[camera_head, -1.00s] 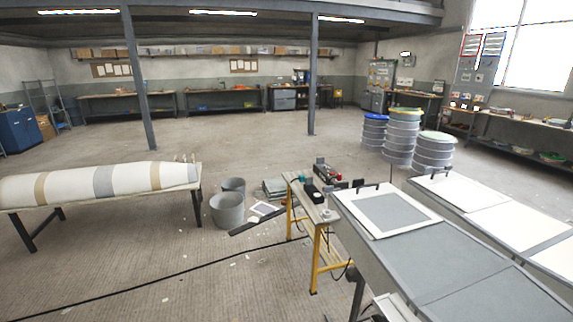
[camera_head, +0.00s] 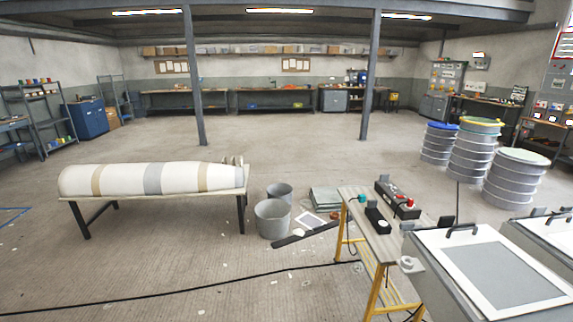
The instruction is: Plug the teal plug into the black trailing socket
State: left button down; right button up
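A small teal thing, apparently the teal plug (camera_head: 362,198), lies near the left edge of the narrow trestle bench (camera_head: 405,243) with yellow legs. A long black block with red parts (camera_head: 398,198) lies behind it to the right, on the far side of the bench top. A smaller black block (camera_head: 377,219) lies in front of it, nearer to me. I cannot tell for sure which block is the black trailing socket. The teal thing looks apart from both blocks. Neither of my grippers is in view.
A white-framed mould table (camera_head: 446,247) stands right of the bench. Grey buckets (camera_head: 272,218) and stacked sheets (camera_head: 326,199) stand left of it. A black cable (camera_head: 190,286) crosses the floor. A long white mould (camera_head: 150,178) lies on a left table.

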aim_at(382, 227)
jog(key=i+u, duration=0.1)
jog(key=i, duration=0.7)
jog(key=i+j+z, duration=0.1)
jog(key=i+z, duration=0.15)
jog(key=i, duration=0.55)
jog(key=i+j+z, duration=0.1)
jog(key=i+z, duration=0.2)
jog(key=i, duration=0.55)
jog(key=i+z, duration=0.15)
jog(key=i, duration=0.75)
